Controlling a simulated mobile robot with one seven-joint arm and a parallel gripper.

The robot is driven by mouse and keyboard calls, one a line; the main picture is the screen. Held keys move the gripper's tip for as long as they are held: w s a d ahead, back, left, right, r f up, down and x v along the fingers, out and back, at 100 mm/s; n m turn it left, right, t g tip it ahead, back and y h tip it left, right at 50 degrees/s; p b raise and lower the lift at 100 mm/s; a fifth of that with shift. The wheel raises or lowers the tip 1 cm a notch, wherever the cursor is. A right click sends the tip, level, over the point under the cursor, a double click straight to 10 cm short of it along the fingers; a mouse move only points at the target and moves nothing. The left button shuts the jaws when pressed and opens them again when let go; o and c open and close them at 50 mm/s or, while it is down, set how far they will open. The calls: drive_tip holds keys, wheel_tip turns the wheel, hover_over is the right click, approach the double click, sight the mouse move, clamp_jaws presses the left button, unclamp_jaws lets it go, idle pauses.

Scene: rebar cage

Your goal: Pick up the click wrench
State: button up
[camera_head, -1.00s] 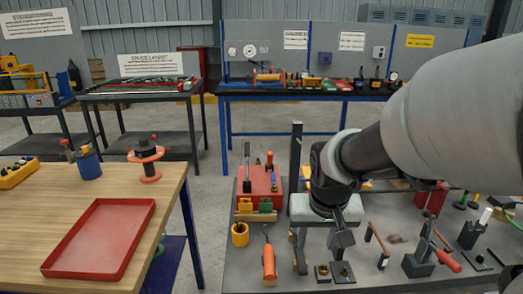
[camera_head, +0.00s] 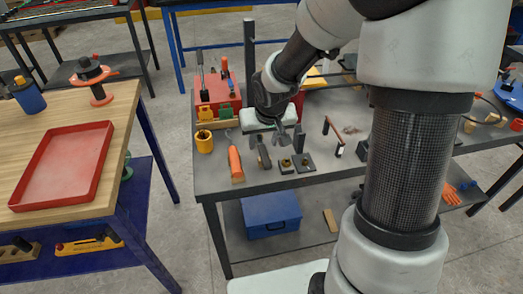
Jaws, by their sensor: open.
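My gripper (camera_head: 279,137) points down over the grey workbench (camera_head: 210,182), just above its front part. It is open, with nothing visible between its fingers. I cannot tell for sure which tool is the click wrench. An orange-handled tool (camera_head: 236,164) lies near the front edge, left of my gripper. A red-and-black tool (camera_head: 333,135) stands or leans to the right of my gripper. Dark-handled tools (camera_head: 201,68) stand upright in a red holder (camera_head: 216,95) at the back left. My own arm covers the right part of the bench.
A yellow cup (camera_head: 204,142) and small dark square blocks (camera_head: 304,163) are near my gripper. A dark post (camera_head: 249,60) rises behind it. A blue toolbox (camera_head: 270,214) sits on the lower shelf. A wooden table with a red tray (camera_head: 64,165) stands left, across a floor gap.

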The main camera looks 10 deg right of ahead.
sight(263, 150)
drive_tip(key=shift+w+d+b+x, duration=0.15)
drive_tip(key=shift+b+x, duration=0.25)
drive_tip(key=shift+x, duration=0.9)
drive_tip(key=shift+w+d+b+x, duration=0.15)
drive_tip(key=shift+b+x, duration=0.25)
drive_tip(key=shift+x, duration=0.9)
drive_tip(key=shift+s+f, duration=0.1)
drive_tip(key=shift+f, duration=0.05)
drive_tip(key=shift+c, duration=0.4)
clamp_jaws()
